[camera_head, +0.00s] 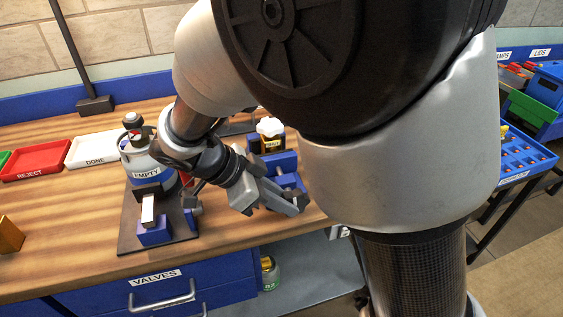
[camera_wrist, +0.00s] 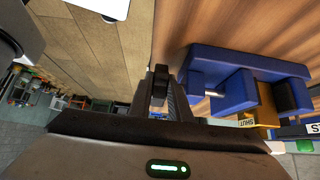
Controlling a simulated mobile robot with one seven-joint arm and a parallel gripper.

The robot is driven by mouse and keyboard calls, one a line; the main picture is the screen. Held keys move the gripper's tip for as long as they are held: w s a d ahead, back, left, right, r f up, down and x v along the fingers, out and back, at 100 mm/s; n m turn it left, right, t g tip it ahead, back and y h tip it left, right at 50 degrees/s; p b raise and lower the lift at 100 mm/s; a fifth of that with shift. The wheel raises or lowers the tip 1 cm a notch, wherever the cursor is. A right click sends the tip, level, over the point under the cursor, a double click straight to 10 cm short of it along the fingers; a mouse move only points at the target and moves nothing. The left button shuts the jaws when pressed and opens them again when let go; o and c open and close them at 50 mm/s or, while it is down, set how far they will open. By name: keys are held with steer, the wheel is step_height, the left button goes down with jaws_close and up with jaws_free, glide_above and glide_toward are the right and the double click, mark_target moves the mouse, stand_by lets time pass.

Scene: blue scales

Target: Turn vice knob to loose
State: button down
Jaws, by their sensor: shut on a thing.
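The blue vice (camera_head: 284,162) stands on the wooden bench near its front edge, partly behind my gripper. My gripper (camera_head: 291,202) is at the vice's near side. It shows at the centre of the wrist view (camera_wrist: 166,92), shut on what appears to be the vice knob, which the fingers mostly hide. I cannot tell how far the knob is turned.
A cylinder marked EMPTY (camera_head: 146,166) stands on a dark base plate with a small blue clamp (camera_head: 155,235), left of my arm. Red (camera_head: 38,161) and white (camera_head: 92,149) trays lie at left.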

stand_by(0.3)
steer(key=c, duration=1.6)
jaws_free()
steer(key=shift+c, duration=0.2)
steer(key=p+v, duration=0.2)
steer(key=v, duration=1.5)
steer(key=shift+p, duration=0.4)
steer(key=shift+a+r, duration=0.1)
steer(key=shift+a, duration=0.05)
